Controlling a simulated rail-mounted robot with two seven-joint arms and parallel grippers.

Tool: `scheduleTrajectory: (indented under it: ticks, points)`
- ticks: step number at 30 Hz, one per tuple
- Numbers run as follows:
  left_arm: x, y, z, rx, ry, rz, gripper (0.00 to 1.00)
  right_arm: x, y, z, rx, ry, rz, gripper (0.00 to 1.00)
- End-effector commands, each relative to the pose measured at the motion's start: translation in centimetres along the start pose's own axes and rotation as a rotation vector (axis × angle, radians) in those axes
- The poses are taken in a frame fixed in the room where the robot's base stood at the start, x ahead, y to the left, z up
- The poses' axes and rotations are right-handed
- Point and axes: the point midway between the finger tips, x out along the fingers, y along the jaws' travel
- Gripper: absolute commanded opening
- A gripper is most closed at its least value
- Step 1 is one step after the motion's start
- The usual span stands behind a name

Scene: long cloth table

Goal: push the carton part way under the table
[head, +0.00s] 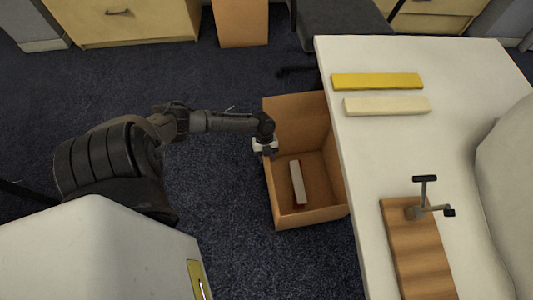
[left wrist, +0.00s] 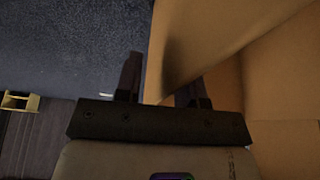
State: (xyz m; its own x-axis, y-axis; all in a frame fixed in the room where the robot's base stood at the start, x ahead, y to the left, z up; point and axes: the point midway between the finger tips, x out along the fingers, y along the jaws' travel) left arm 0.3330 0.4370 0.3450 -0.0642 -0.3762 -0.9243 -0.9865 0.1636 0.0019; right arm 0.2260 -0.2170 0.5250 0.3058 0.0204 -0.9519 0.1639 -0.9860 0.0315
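The carton (head: 308,216) is an open-topped brown cardboard box on the floor against the left side of the white table (head: 385,150). The table edge hides part of its right side, and I cannot tell how far under it reaches. A pale bar with a red edge (head: 298,184) lies inside. My left gripper (head: 265,147) is at the carton's left wall, near the back corner. In the left wrist view its two fingers (left wrist: 162,85) stand apart, with the carton's wall (left wrist: 205,35) passing between them. My right gripper is not in view.
On the table lie a yellow bar (head: 377,81), a cream bar (head: 387,106) and a wooden board (head: 415,255) with a metal black-ended fixture (head: 428,208). A dark chair (head: 340,17) stands behind the carton. Blue carpet (head: 225,200) left of the carton is clear.

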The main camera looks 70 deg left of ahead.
Motion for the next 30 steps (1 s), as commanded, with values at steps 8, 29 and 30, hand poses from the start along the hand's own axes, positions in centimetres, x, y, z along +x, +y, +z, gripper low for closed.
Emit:
scheduleTrajectory:
  ticks: [8, 29, 30]
  points:
    - [-1.8, -0.1, -0.1, 0.002, -0.001, -0.002, 0.36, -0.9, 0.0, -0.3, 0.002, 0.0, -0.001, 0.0]
    - [-13.1, 0.0, 0.0, -0.001, -0.001, -0.001, 0.36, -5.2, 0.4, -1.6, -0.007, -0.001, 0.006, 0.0]
    - [-13.3, 0.0, 0.0, -0.001, -0.001, 0.0, 0.36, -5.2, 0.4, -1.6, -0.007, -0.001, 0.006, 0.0]
